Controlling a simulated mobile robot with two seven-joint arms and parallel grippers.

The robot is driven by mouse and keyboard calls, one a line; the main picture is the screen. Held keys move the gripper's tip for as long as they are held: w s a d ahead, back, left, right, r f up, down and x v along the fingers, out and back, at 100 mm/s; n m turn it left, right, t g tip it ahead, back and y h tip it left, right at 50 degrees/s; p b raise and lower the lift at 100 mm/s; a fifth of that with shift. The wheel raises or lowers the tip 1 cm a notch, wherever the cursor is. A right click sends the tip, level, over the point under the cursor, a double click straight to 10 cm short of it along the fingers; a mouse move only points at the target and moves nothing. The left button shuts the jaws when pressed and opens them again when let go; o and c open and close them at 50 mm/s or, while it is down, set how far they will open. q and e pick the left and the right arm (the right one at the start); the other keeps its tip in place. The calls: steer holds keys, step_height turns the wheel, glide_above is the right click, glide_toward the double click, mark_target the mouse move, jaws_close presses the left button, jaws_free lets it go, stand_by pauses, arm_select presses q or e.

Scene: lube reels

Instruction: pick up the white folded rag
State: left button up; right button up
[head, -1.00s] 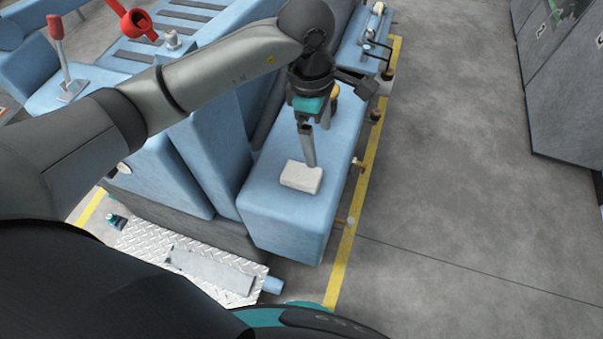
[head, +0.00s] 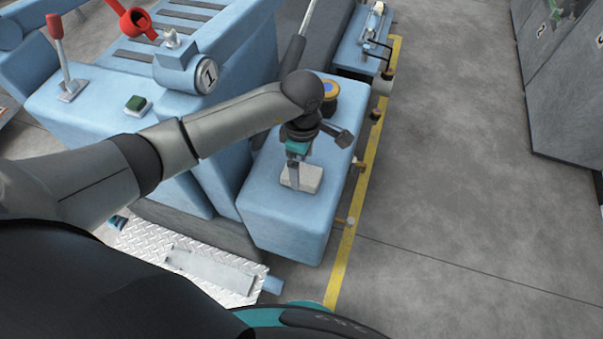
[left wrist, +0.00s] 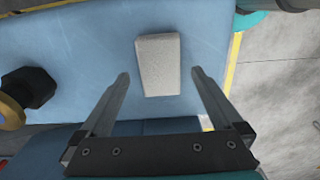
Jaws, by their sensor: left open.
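The white folded rag (head: 302,177) lies flat on top of a light blue block-shaped housing (head: 290,225) in the head view. My left gripper (head: 293,184) is over the rag, pointing down, and hides part of it. In the left wrist view the rag (left wrist: 158,66) sits beyond the fingertips and between their lines. The left gripper (left wrist: 160,76) is open there, with one finger on each side and nothing between them. I cannot tell the exact height of the fingertips above the housing. My right gripper is not in view.
A dark knob with a yellow-orange base (left wrist: 28,95) stands on the housing beside the rag. A red-handled lever (head: 56,45) and a green button (head: 138,105) are to the left. Open grey floor (head: 470,190) lies to the right beyond the yellow line.

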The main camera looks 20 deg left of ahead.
mark_target(301, 173)
arm_select(q)
steer(key=shift+f, duration=1.5)
steer(key=shift+c, duration=0.2)
steer(key=c, duration=1.3)
steer(key=shift+o, duration=0.2)
step_height(301, 173, up, 20)
steer(key=p, duration=0.1)
